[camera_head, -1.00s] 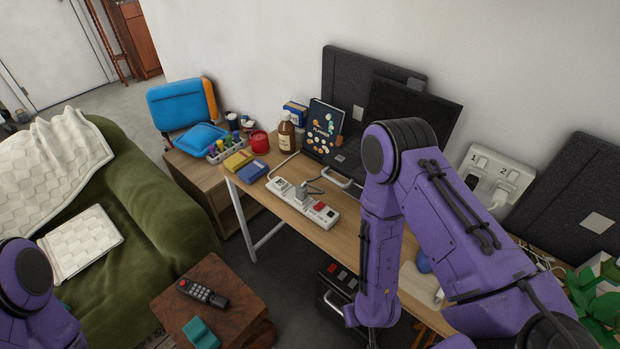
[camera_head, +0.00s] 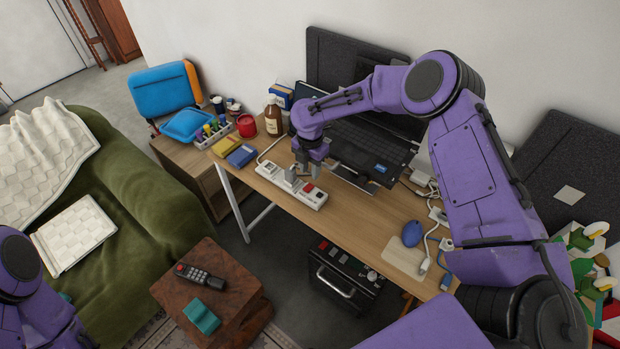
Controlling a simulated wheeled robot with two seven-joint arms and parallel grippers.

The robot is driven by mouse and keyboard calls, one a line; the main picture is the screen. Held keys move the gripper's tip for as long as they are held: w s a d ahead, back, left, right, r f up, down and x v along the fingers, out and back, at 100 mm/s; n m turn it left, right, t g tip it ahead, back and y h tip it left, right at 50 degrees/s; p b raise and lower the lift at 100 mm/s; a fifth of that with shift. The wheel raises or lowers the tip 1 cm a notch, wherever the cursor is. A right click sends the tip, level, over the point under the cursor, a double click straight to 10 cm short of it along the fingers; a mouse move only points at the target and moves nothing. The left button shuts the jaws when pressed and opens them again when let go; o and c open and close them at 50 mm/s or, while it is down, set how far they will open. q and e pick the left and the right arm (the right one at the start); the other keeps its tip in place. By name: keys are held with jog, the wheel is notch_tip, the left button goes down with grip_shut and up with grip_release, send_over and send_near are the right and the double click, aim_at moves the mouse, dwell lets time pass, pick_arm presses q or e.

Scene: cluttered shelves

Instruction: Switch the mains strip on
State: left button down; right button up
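The white mains strip (camera_head: 267,169) lies on the wooden desk near its front edge, with a cable running off its far left end. A grey plug (camera_head: 291,174) sits in it. A red switch (camera_head: 308,188) shows toward its right end; I cannot tell its on or off position. My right gripper (camera_head: 309,173) points down just above and behind the strip, close to the plug and the red switch. Contact and finger gap are unclear. Of my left arm only purple links show at the lower left; its gripper is out of view.
A laptop (camera_head: 371,150) stands behind the strip, partly hidden by my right arm. A brown bottle (camera_head: 273,118) and red cup (camera_head: 247,126) stand behind left. A blue mouse (camera_head: 411,233) and cables lie right. A black box (camera_head: 343,281) is below the desk.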

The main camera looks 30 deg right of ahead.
aim_at(310, 185)
notch_tip(310, 185, down, 6)
jog(key=shift+r+p, duration=0.1)
jog(key=shift+p, duration=0.3)
